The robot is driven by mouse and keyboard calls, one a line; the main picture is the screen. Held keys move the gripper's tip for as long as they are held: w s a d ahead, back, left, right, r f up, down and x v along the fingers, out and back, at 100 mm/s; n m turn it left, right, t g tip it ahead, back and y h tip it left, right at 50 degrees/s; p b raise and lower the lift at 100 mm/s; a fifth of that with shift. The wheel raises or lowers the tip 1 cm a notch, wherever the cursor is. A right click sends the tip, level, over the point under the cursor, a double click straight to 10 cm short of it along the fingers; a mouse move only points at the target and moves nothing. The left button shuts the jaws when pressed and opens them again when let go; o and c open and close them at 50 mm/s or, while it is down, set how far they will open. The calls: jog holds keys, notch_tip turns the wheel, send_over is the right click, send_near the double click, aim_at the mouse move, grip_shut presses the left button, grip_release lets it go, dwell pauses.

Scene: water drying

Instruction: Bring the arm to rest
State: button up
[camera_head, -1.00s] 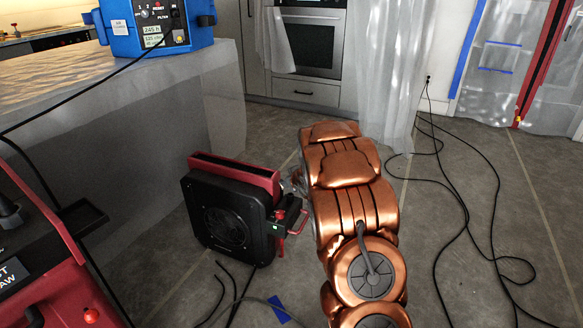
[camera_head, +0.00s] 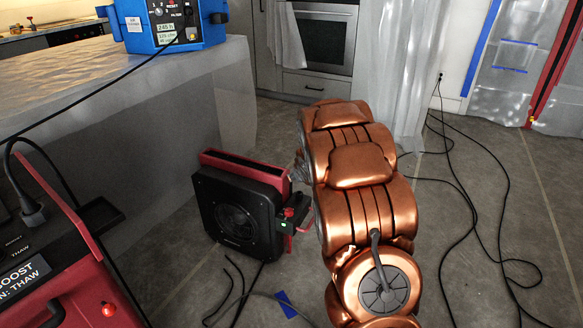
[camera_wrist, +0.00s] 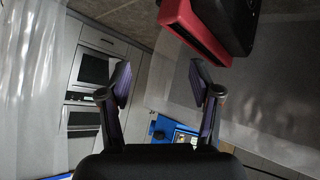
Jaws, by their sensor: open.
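My copper-coloured arm (camera_head: 352,200) reaches forward over the floor in the head view, folded near the middle of the picture. My gripper (camera_wrist: 160,75) shows in the wrist view with its two fingers well apart and nothing between them. In the head view the gripper is mostly hidden behind the arm. A black and red air mover (camera_head: 240,210) stands on the floor just left of the arm. It also shows at the top of the wrist view (camera_wrist: 215,25), beyond the right finger.
A red machine (camera_head: 75,295) with a plugged-in cord is at the lower left. A blue unit (camera_head: 165,22) sits on the plastic-covered counter (camera_head: 95,75). Black cables (camera_head: 470,210) lie on the floor at right. An oven (camera_head: 325,40) and hanging plastic (camera_head: 390,65) are behind.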

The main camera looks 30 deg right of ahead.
jog(key=s+a+r+g+y, duration=0.1)
jog(key=s+a+r+g, duration=0.25)
jog(key=s+a, duration=0.9)
jog(key=s+a+r+g+y, duration=0.3)
jog(key=s+a, duration=0.5)
jog(key=s, duration=1)
jog(key=s+a+r+g, duration=0.2)
jog(key=s+a+g, duration=0.3)
jog(key=s+a, duration=0.8)
jog(key=s+d+r+p, duration=0.1)
jog(key=s+r+p, duration=0.1)
jog(key=r+p, duration=0.9)
jog(key=s+d+r+p, duration=0.1)
jog(key=d+r+p, duration=0.1)
jog(key=r+p, duration=0.9)
jog(key=shift+s+d+n, duration=0.15)
jog(key=shift+s+n, duration=0.15)
jog(key=shift+s, duration=0.1)
jog(key=shift+t, duration=0.25)
